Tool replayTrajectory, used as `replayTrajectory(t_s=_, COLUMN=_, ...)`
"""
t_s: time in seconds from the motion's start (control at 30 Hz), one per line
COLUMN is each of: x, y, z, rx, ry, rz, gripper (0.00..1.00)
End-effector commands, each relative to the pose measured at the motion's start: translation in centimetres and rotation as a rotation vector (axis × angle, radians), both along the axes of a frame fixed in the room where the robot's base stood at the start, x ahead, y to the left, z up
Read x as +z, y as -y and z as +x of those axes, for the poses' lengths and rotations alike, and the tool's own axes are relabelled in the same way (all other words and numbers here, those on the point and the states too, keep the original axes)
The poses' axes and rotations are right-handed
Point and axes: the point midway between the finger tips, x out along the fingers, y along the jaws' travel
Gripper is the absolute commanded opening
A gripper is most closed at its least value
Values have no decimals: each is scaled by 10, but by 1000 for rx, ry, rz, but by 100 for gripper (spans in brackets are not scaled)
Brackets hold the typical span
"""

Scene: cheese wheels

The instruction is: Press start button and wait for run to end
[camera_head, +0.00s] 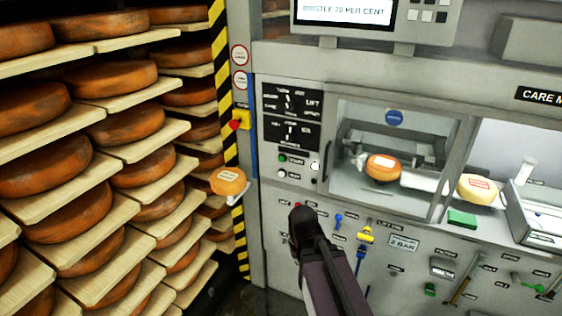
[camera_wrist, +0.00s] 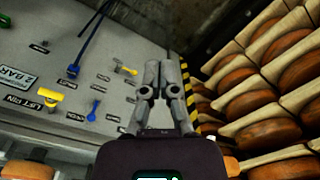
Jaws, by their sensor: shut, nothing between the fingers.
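A small green button (camera_head: 282,158) sits on the grey machine front below a black panel, with a small label beside it too blurred to read surely. A white button (camera_head: 282,174) is just under it, and a pale knob (camera_head: 315,166) is to the right. My gripper (camera_wrist: 161,68) is shut and empty in the wrist view, its two grey fingers together. In the head view my dark arm end (camera_head: 305,222) is below and right of the green button, apart from it in the picture. The fingertips are hidden there. The buttons are not seen in the wrist view.
A chamber window (camera_head: 395,150) shows an orange cheese wheel (camera_head: 383,167) inside. A display (camera_head: 345,12) reads "BRISTLE 70 PER CENT". Yellow (camera_head: 366,236) and blue (camera_head: 338,219) levers project from the lower panel. Shelves of cheese wheels (camera_head: 130,125) stand left, beyond a striped post (camera_head: 221,60).

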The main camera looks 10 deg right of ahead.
Motion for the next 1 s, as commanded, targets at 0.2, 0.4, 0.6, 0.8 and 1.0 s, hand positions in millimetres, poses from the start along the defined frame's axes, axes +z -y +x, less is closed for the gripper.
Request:
replayTrajectory(t_s=0.2, x=0, y=0, z=0, rx=0, ry=0, rz=0, gripper=0)
replayTrajectory(t_s=0.4, x=0, y=0, z=0, rx=0, ry=0, rz=0, gripper=0)
replayTrajectory(t_s=0.6, x=-2, y=-2, z=8, rx=3, ry=20, rz=13, gripper=0)
replayTrajectory(t_s=0.8, x=-9, y=-12, z=39, rx=12, ry=104, rz=62, gripper=0)
replayTrajectory(t_s=1.0, x=-16, y=-28, z=96, rx=17, ry=263, rz=154, gripper=0)
